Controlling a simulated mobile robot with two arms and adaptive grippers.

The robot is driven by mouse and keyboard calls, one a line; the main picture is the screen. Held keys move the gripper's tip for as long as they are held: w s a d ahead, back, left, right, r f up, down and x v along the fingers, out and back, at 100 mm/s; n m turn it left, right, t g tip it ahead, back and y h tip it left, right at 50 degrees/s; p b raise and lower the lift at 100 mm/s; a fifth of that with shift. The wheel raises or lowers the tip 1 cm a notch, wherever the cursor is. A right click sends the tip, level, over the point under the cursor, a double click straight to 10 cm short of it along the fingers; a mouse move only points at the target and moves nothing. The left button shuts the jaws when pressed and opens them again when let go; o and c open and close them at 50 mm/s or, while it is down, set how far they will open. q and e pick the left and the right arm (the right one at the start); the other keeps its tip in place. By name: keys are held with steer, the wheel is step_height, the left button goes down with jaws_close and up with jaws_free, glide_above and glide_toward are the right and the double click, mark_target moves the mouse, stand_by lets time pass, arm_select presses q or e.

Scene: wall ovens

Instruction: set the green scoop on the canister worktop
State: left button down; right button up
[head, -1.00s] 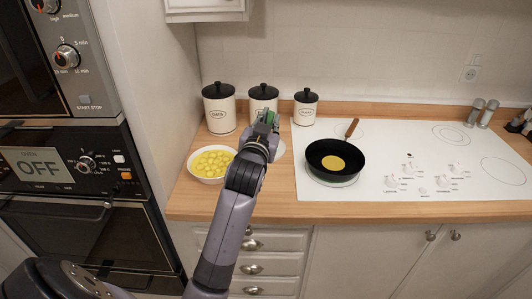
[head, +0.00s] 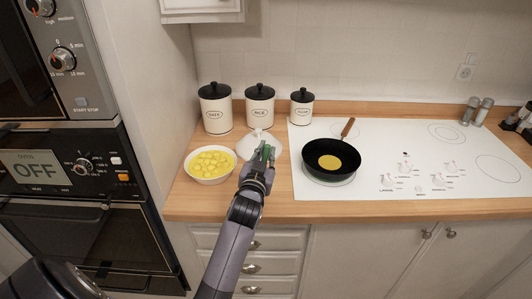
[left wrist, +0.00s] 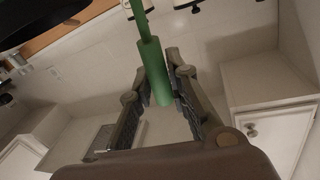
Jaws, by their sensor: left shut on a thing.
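The green scoop (head: 266,152) is in my left gripper (head: 262,164). In the left wrist view its green handle (left wrist: 152,62) stands between the two fingers of the left gripper (left wrist: 158,82), which are shut on it. The scoop's far end runs out of the top of that view. In the head view the gripper is over the wooden canister worktop (head: 196,204), in front of the canisters and right of a bowl. I cannot tell how high above the wood the scoop is. My right gripper is not in view.
Three white canisters (head: 216,112) with black lids stand at the back. A white bowl (head: 210,178) of yellow pieces is at left. A white lidded thing (head: 254,139) is just behind the gripper. A black pan (head: 316,158) sits on the white hob at right. Wood near the front is bare.

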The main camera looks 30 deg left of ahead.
arm_select(q)
steer(key=c, duration=1.6)
jaws_free()
steer(key=shift+f, duration=0.1)
steer(key=shift+o, duration=0.4)
steer(key=b+v, duration=0.2)
steer(key=v, duration=1)
